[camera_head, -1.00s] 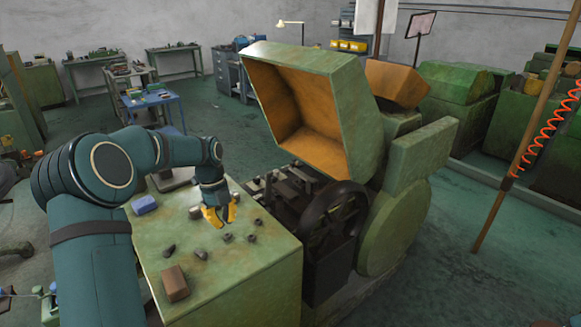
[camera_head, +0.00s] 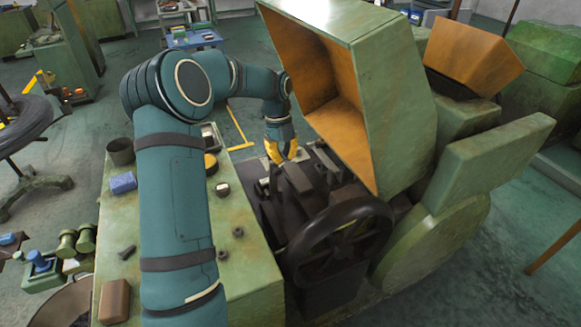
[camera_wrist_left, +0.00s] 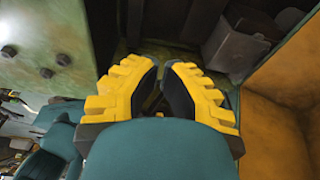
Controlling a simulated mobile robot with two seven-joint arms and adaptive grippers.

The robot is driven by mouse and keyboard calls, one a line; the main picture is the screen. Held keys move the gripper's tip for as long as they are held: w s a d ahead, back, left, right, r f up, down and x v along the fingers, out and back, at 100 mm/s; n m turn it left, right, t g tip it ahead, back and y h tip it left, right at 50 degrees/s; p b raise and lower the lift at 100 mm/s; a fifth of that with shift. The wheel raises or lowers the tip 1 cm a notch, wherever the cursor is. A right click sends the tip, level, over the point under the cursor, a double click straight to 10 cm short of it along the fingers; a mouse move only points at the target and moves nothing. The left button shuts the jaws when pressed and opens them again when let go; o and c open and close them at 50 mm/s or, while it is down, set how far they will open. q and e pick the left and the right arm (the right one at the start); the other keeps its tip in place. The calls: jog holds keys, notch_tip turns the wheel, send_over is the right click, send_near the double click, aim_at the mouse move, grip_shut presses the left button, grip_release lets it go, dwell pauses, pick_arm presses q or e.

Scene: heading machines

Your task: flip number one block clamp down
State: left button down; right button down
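My left gripper (camera_head: 282,152) has yellow fingers pointing down at the far end of the heading machine's dark block area (camera_head: 298,178), under the raised hood. In the left wrist view, the gripper's yellow fingers (camera_wrist_left: 162,72) lean toward each other with a narrow gap at the tips. Nothing is clearly held between them. Several dark blocks and bars sit in the block area, which also shows in the left wrist view as dark metal (camera_wrist_left: 235,45). I cannot tell which part is the number one block clamp. My right gripper is not in view.
A black handwheel (camera_head: 338,240) stands in front of the blocks. The green hood (camera_head: 395,90) with orange inside (camera_head: 330,85) is raised close to the right of my gripper. The green bench (camera_head: 240,270) on the left carries loose nuts, a blue block (camera_head: 123,183) and a brown block (camera_head: 114,301).

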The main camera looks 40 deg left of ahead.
pick_arm(q)
notch_tip(320, 180, down, 9)
jog(key=a, duration=0.1)
jog(key=shift+w+a, duration=0.25)
jog(key=shift+a, duration=0.15)
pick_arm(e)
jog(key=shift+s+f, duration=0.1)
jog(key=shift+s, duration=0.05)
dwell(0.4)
pick_arm(q)
jog(key=shift+a, duration=0.1)
